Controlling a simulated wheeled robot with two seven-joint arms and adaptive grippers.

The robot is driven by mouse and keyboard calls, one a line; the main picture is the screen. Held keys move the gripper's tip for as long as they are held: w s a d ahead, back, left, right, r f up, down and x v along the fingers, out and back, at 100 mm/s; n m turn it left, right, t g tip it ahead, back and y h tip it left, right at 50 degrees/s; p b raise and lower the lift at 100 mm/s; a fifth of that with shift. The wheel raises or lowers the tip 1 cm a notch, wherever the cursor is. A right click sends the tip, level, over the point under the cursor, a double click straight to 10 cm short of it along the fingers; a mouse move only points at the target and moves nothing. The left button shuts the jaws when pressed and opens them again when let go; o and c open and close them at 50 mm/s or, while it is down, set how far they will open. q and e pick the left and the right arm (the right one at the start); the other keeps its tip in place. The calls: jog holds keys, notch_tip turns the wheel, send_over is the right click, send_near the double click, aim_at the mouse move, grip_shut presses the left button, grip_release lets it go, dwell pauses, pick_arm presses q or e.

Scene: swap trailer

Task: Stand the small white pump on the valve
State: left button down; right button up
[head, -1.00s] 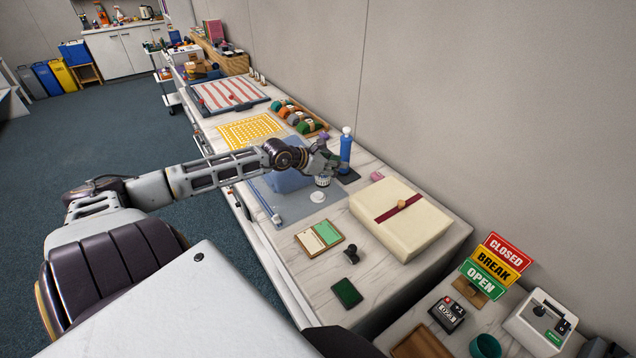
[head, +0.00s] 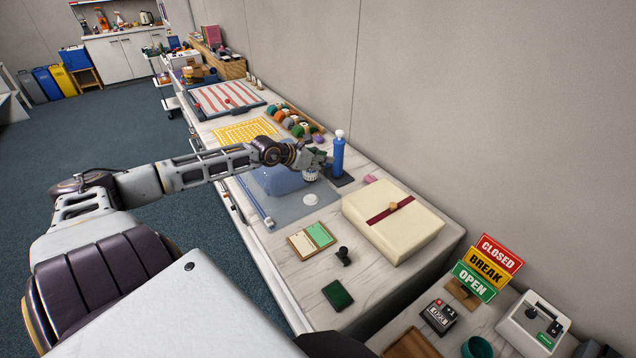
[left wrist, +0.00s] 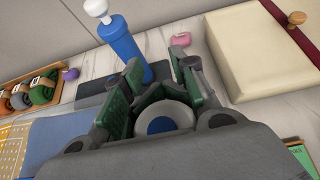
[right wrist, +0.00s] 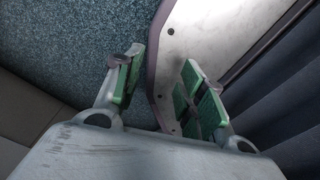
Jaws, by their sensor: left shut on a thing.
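My left gripper (head: 318,161) is shut on the small white pump (head: 310,175), a short ribbed white cylinder. In the left wrist view its round pale end with a blue centre (left wrist: 162,118) shows between the green finger pads. The pump appears held above the grey-blue bag (head: 287,212). A flat white disc (head: 310,199), which looks like the valve, lies on the bag just in front of the pump. Whether the pump touches anything below is hidden.
A tall blue bottle-like cylinder with a white top (head: 338,158) stands on a dark pad close behind my left gripper. A cream box with a red band (head: 393,222) is to the right. A green-and-white card tray (head: 312,240) and a black stamp (head: 343,256) lie nearer.

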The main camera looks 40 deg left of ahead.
pick_arm(q)
notch_tip(320, 180, down, 8)
jog(key=shift+f+b, duration=0.15)
jog(key=shift+b, duration=0.2)
jog(key=shift+f, duration=0.2)
pick_arm(e)
jog(key=shift+w+d+f, duration=0.15)
jog(key=shift+d+f, duration=0.05)
jog(key=shift+d, duration=0.3)
jog(key=shift+w+d+f, duration=0.1)
jog(key=shift+d+f, duration=0.1)
jog(key=shift+d, duration=0.3)
jog(key=shift+d, duration=0.1)
pick_arm(q)
jog(key=shift+f, duration=0.15)
jog(key=c, duration=0.9)
grip_release()
jog(key=shift+o, duration=0.2)
